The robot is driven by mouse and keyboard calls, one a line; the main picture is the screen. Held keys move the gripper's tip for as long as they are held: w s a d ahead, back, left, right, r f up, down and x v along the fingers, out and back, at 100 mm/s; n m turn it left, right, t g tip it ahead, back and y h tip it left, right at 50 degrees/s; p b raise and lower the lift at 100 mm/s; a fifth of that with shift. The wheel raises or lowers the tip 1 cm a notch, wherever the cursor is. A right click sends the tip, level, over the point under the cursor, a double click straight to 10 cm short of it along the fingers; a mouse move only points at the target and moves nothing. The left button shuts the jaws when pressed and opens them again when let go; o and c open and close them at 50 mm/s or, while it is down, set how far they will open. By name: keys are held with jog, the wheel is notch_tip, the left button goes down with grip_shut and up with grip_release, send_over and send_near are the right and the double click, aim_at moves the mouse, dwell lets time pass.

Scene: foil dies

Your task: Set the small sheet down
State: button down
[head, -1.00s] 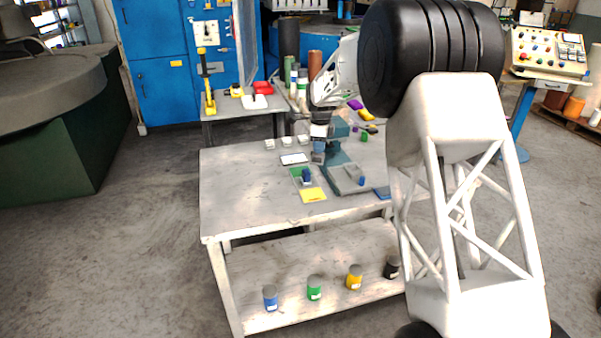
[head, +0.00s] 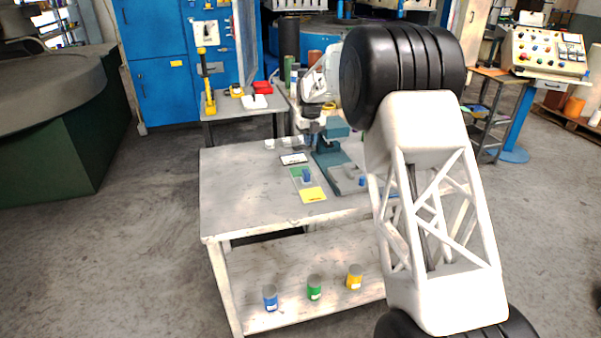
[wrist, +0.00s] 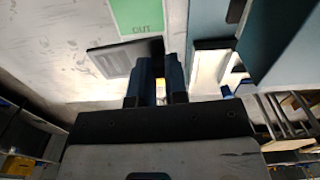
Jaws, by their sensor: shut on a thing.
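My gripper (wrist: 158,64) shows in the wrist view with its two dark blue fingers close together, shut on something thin. A flat dark grey sheet (wrist: 110,57) reaches from the left to the fingertips. It looks like the small sheet, its right part hidden by the fingers. Just beyond it is a green pad (wrist: 140,14) marked OUT. I cannot tell whether the sheet touches the surface below. In the head view my gripper is small and hard to make out near the teal press (head: 327,158).
A yellow pad (head: 313,194) lies in front of the green one. A white, dark-edged panel (head: 293,158) lies behind it. The left part of the table (head: 235,190) is clear. Blue, green and yellow cans (head: 314,288) stand on the lower shelf. My arm hides the table's right side.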

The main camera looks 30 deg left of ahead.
aim_at(309, 150)
jog(key=shift+w+a+m, duration=0.1)
jog(key=shift+a+m, duration=0.1)
jog(key=shift+m, duration=0.3)
jog(key=shift+f, duration=2.5)
jog(key=shift+f, duration=2.5)
jog(key=shift+f, duration=0.15)
jog(key=c, duration=1.1)
grip_release()
jog(key=shift+c, duration=0.2)
